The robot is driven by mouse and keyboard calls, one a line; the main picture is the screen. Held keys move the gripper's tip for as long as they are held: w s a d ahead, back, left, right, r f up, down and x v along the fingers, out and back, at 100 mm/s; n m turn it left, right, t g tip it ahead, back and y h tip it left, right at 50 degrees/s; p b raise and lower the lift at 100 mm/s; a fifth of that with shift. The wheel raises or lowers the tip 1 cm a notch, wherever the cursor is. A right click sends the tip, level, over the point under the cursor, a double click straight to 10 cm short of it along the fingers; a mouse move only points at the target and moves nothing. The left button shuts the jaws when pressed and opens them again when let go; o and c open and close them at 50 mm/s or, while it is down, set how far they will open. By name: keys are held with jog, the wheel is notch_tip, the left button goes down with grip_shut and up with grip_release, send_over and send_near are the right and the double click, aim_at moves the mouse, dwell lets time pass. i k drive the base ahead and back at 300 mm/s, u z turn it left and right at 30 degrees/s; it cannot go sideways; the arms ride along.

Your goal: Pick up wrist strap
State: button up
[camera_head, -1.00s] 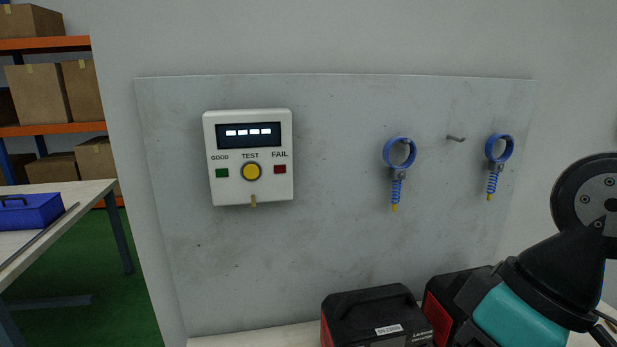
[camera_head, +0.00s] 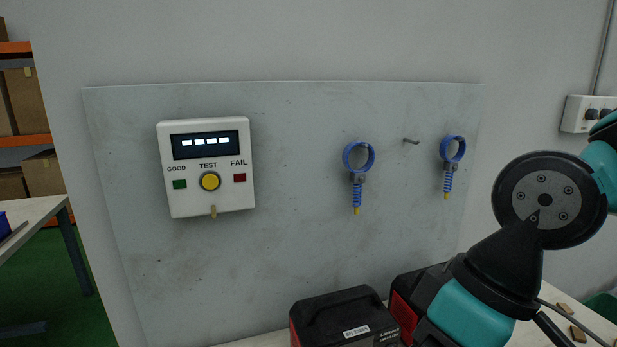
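Two blue wrist straps hang on the grey wall panel (camera_head: 300,260). Each is a ring with a coiled blue cord below it and a yellow tip. The left wrist strap (camera_head: 357,178) hangs right of the panel's middle. The right wrist strap (camera_head: 449,165) hangs near the panel's right edge. An empty hook (camera_head: 411,141) sticks out between them. My teal and black arm shows at the lower right, to the right of and below the straps. My gripper's fingers are not in view.
A white tester (camera_head: 208,167) with a yellow button is on the panel's left. Two black and red cases, one in front (camera_head: 342,318) and one behind (camera_head: 408,300), stand below the straps. A white wall socket (camera_head: 585,113) is at right. Shelves with boxes (camera_head: 22,100) stand far left.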

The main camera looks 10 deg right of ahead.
aim_at(450, 165)
jog(key=z, duration=0.55)
jog(key=k, duration=1.3)
jog(key=z, duration=1.1)
jog(key=i, duration=1.35)
jog(key=u, duration=0.95)
jog(key=i, duration=0.6)
jog(key=u, duration=0.7)
